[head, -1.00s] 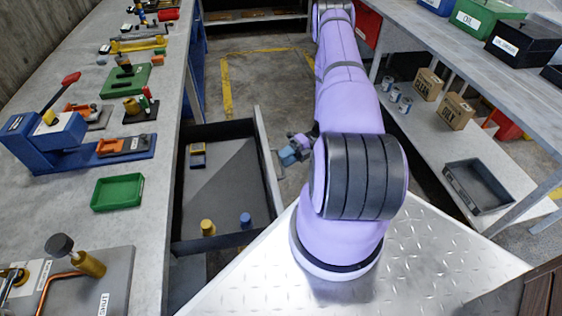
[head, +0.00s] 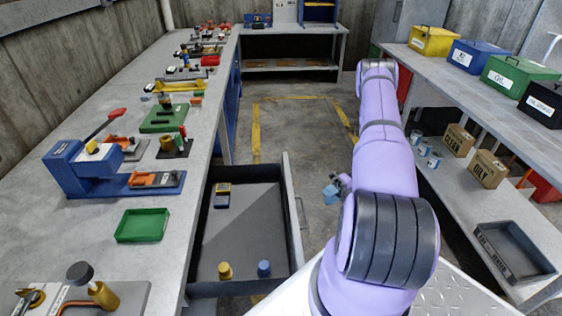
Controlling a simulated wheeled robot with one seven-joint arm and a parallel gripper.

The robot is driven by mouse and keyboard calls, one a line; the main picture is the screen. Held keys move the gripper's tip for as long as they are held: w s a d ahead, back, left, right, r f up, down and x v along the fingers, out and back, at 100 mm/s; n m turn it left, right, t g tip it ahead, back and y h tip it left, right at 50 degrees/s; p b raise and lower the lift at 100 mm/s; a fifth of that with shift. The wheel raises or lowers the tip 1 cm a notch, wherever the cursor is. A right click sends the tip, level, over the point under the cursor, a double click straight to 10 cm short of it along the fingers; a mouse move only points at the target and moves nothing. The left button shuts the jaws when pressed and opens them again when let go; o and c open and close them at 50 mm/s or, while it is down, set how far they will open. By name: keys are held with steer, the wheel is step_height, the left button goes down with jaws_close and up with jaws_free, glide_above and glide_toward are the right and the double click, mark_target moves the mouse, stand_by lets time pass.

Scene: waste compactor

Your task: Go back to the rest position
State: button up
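My purple arm rises from my metal base at the lower right and reaches forward, bent. My gripper (head: 333,191) is only partly in view beside the arm, low over the floor and to the right of the open drawer. It is small and partly hidden by the arm, so I cannot tell whether its fingers are open or shut. No object shows clearly in it.
A blue compactor (head: 80,170) stands on the bench. A shelf (head: 450,195) is at right. Floor ahead is clear.

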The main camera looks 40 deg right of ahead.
steer(key=w+a+r+n+g+h, duration=0.25)
steer(key=r+n, duration=0.25)
steer(key=r, duration=0.4)
steer(key=w+a+r+n+g+h, duration=0.1)
steer(key=w+a+r+n, duration=0.3)
steer(key=r, duration=0.5)
steer(key=w+a+r+n+g+h, duration=0.25)
steer(key=r+n, duration=0.25)
steer(key=r, duration=0.4)
steer(key=s+a+r+n+h, duration=0.1)
steer(key=a+r+n+h, duration=0.1)
steer(key=a+r+n, duration=0.45)
steer(key=s+a+r+n+h, duration=0.2)
steer(key=a+r+n, duration=0.1)
steer(key=r, duration=0.6)
steer(key=s+a+r+n+t+h, duration=0.2)
steer(key=s+a+r+n+t, duration=0.1)
steer(key=s+a+r+n, duration=0.3)
steer(key=s+a+r+n+t+h, duration=0.3)
steer(key=s+a+r+n, duration=0.3)
steer(key=s+n, duration=0.4)
steer(key=shift+s+a+t, duration=0.15)
steer(key=shift+s+t, duration=0.5)
steer(key=shift+t, duration=0.15)
